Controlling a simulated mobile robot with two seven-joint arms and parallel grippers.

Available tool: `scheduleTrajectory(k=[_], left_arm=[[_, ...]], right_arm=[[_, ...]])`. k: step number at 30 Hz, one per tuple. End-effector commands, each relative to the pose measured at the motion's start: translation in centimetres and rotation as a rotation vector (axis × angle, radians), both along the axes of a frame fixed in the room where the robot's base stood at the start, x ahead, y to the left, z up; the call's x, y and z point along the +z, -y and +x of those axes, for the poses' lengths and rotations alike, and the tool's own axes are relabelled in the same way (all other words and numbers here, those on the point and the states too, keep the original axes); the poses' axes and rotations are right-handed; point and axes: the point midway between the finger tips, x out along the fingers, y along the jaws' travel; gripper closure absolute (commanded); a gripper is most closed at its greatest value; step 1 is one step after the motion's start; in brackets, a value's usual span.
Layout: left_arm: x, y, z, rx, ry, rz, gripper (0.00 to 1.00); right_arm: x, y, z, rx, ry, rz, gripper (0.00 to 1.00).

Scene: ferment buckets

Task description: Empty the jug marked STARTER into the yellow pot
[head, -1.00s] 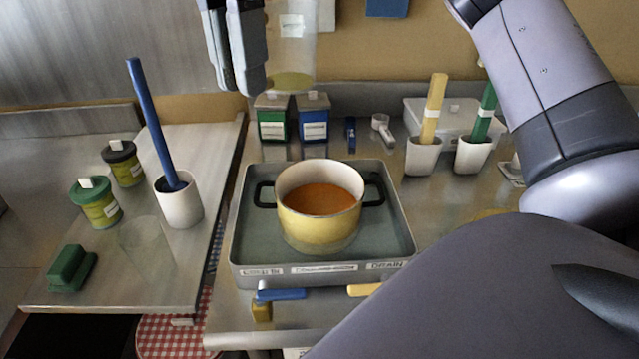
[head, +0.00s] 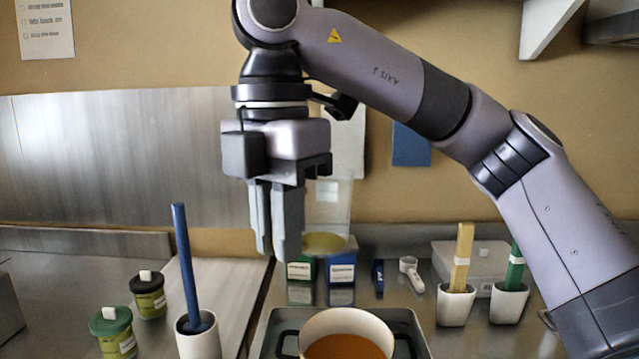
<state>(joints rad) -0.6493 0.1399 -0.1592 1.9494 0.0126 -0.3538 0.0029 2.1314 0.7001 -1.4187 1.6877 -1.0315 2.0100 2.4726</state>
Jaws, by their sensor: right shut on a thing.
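My right gripper (head: 276,250) points down above the back of the bench, shut on a clear jug (head: 330,212) at its right side. The exact grip point on the jug is hard to make out. The jug looks upright, with yellowish liquid low inside it and a pale label too small to read. It hangs in front of the wall, behind the pot and apart from it. The yellow pot (head: 345,316) shows at the bottom edge, holding orange liquid; its lower part is cut off. My left gripper is out of view.
The pot stands in a grey tray (head: 399,316). Behind it are a green tin (head: 301,272) and a blue tin (head: 341,272). White holders with a yellow (head: 463,243) and a green handle stand right. A white cup (head: 198,343) with a blue stick and two jars stand left.

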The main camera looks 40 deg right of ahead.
Motion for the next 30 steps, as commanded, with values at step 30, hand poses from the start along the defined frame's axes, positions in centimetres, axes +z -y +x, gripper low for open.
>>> scheduleTrajectory(k=[30], left_arm=[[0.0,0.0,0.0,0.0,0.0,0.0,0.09]], right_arm=[[5.0,0.0,0.0,0.0,0.0,0.0,1.0]])
